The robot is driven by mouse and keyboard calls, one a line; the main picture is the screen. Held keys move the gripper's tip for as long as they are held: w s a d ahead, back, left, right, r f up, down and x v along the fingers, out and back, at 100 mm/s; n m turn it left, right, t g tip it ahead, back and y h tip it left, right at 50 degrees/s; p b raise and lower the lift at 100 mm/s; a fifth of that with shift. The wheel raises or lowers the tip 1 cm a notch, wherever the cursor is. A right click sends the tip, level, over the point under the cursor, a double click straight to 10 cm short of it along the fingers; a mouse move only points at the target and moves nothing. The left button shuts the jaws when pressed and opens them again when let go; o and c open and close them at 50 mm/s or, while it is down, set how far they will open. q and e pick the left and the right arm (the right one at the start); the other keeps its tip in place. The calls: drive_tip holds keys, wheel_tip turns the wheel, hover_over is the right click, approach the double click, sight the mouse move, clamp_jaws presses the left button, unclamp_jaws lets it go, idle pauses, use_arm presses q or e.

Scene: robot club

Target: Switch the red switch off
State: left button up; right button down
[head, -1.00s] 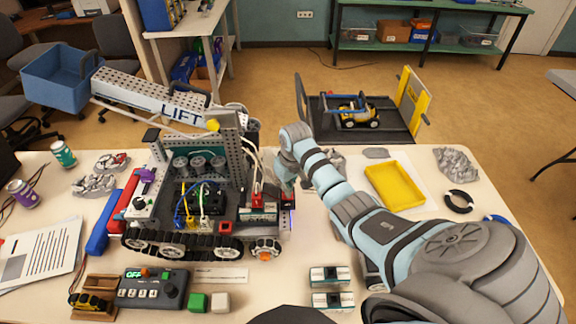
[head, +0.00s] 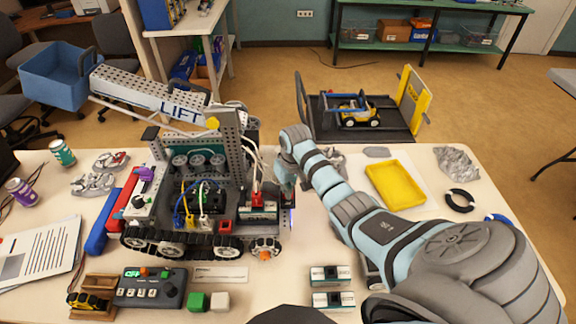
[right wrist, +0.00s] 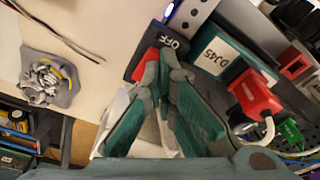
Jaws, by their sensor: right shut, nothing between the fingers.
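The red switch (right wrist: 146,66) shows in the right wrist view beside a black plate (right wrist: 172,44) marked OFF. It is partly covered by my right gripper (right wrist: 166,62), whose green-grey fingers are closed together with nothing between them. The fingertips are at the switch's edge; I cannot tell whether they touch it. In the head view the right gripper (head: 285,183) is at the right end of the tracked robot (head: 190,238), and it and the arm hide most of the switch there. The switch's tilt is unclear. My left gripper is out of view.
A green box (right wrist: 221,58) labelled DJ45 with a red plug (right wrist: 256,92) and cables sits close to the fingers. A yellow tray (head: 395,185) lies right of my arm. A control box (head: 152,289) stands at the front left. The table's front middle is partly clear.

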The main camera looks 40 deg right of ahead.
drive_tip(key=shift+f, duration=0.4)
wheel_tip(320, 180, up, 2)
drive_tip(key=shift+r+p, duration=0.25)
drive_tip(key=shift+p, duration=0.9)
drive_tip(key=shift+r, duration=2.25)
